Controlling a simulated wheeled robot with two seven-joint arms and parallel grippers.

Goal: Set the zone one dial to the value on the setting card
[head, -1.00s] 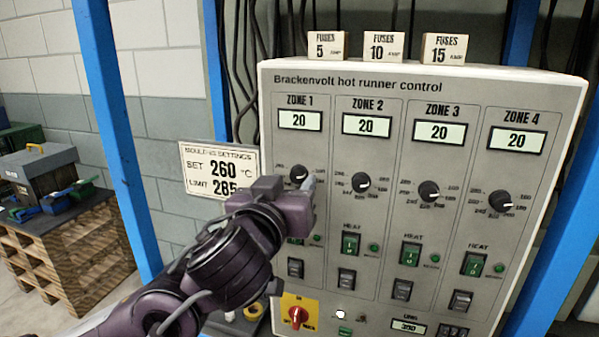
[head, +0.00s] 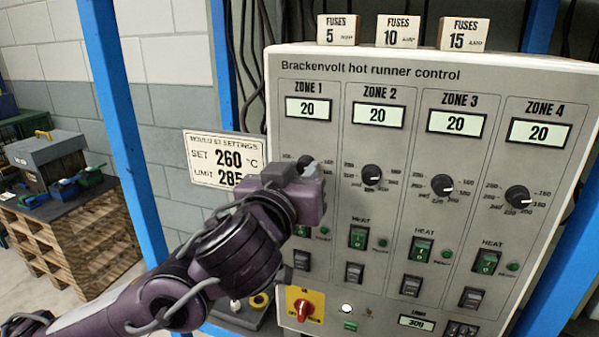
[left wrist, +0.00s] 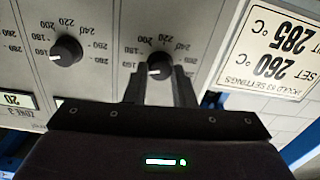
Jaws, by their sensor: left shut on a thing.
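The setting card (head: 222,160) left of the panel reads SET 260 °C and LIMIT 285; it also shows upside down in the left wrist view (left wrist: 278,50). The zone one dial (head: 304,161) is a black knob, mostly hidden by my left gripper (head: 310,174) in the head view. In the left wrist view, the dial (left wrist: 159,64) sits between the fingers, which are shut on it. Its white mark faces lower left there, on the low-number side. The zone one display (head: 308,109) reads 20. My right gripper is out of view.
The zone two dial (head: 372,175) is close to the right, with two more dials beyond. Below my gripper are HEAT switches (head: 358,237) and a red rotary switch (head: 303,310). Blue posts (head: 121,150) flank the panel. A pallet (head: 80,240) stands at left.

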